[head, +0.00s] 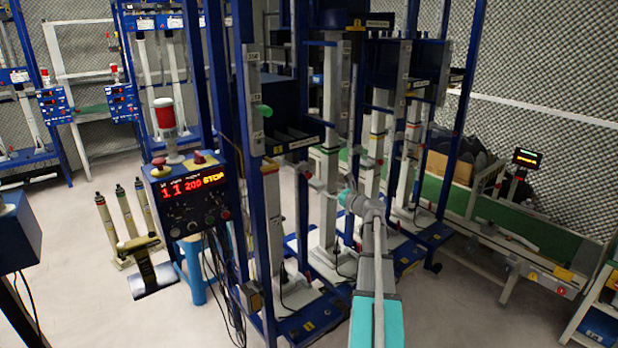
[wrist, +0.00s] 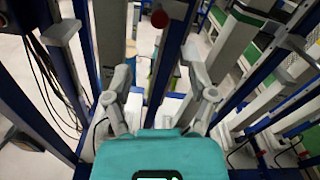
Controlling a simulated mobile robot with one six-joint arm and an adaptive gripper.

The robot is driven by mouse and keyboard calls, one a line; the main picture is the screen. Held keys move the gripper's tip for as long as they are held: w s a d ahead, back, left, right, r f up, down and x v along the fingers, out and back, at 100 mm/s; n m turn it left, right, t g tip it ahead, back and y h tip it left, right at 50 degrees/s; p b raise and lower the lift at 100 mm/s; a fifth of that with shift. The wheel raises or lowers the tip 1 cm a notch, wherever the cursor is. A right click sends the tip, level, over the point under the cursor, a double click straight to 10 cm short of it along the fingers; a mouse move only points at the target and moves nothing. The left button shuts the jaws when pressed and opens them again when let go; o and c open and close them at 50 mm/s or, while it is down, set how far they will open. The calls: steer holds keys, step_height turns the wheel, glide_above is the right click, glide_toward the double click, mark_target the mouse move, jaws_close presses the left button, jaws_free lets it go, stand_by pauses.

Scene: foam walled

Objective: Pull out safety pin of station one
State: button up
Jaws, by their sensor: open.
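A control box (head: 190,192) with a lit red display and a red-and-white beacon (head: 166,118) stands left of the press. Blue posts and pale columns crowd both sides of my gripper. Black cables (wrist: 45,80) hang at left. A green conveyor (head: 500,225) lies at right.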

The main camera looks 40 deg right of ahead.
mark_target(311, 177)
steer(key=w, duration=1.3)
steer(key=shift+w, duration=0.2)
steer(key=shift+c, duration=0.3)
jaws_close()
